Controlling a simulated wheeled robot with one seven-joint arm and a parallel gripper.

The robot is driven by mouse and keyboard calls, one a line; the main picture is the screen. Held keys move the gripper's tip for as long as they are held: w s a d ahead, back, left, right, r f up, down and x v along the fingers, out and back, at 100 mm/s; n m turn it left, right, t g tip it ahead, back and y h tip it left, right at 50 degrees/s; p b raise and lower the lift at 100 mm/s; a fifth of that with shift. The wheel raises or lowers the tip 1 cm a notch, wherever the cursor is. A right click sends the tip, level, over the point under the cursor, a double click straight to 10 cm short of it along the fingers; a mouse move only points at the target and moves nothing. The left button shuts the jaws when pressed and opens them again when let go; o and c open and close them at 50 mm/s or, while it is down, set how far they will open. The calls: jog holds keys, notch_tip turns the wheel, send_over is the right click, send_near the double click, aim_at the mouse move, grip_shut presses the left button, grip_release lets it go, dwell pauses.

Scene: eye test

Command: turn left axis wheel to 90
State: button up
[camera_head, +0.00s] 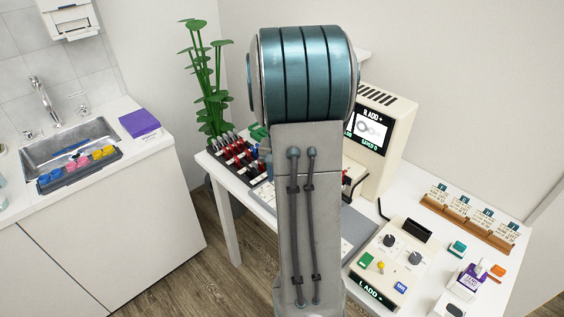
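A beige control console (395,262) lies on the white table, right of my arm. It carries two round dark knobs, a left knob (389,241) and a right knob (415,258). No label naming either as the left axis wheel is legible, and their angles are too small to read. A green button, a yellow knob and a blue button sit below them. The console's front display (372,295) reads "L ADD" with a sign after it. My arm stands across the middle of the view. My gripper does not show.
A beige machine with a lit screen (369,129) stands behind my arm. A rack of red-handled items (238,155) is at the left. A wooden card rack (465,222), a purple box (468,278) and small blocks are at the right. A sink counter stands apart, far left.

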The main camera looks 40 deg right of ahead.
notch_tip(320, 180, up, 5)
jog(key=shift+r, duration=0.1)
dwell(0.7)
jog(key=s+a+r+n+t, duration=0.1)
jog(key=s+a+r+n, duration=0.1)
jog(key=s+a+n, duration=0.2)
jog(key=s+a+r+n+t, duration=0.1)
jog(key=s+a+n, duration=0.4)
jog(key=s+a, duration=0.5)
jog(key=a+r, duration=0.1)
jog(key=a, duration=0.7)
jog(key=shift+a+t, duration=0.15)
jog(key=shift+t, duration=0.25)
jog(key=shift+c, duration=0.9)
